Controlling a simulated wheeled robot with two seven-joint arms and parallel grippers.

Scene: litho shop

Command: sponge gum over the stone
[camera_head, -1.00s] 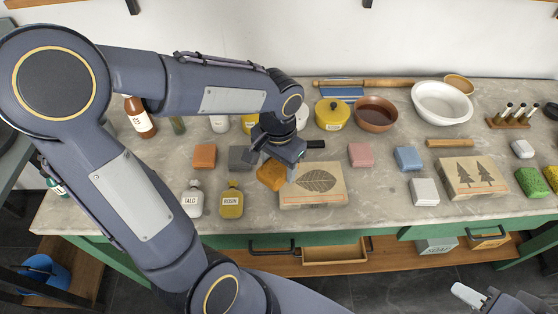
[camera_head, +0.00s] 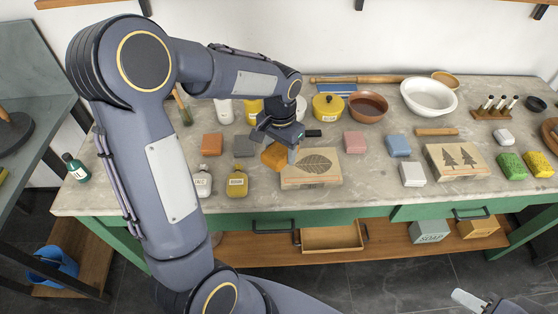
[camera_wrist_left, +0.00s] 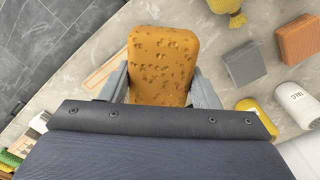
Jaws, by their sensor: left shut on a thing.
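My left gripper (camera_head: 284,147) is shut on an orange-brown, pitted sponge (camera_head: 273,157). The sponge also shows between its fingers in the left wrist view (camera_wrist_left: 163,62). The sponge is at the left end of a pale litho stone with a leaf drawing (camera_head: 318,177); whether it touches the stone or the bench I cannot tell. A second stone with two trees (camera_head: 440,170) lies to the right. A brown bowl (camera_head: 368,108) stands behind; its contents are unclear. My right gripper (camera_head: 469,299) shows only partly at the lower right; its jaws are unclear.
Rosin (camera_head: 236,183) and talc (camera_head: 202,183) bottles stand left of the leaf stone. Coloured blocks, including a pink one (camera_head: 355,142), sit around it. A yellow pot (camera_head: 328,106) and white basin (camera_head: 429,96) are behind. Bare bench (camera_head: 375,182) lies right of the leaf stone.

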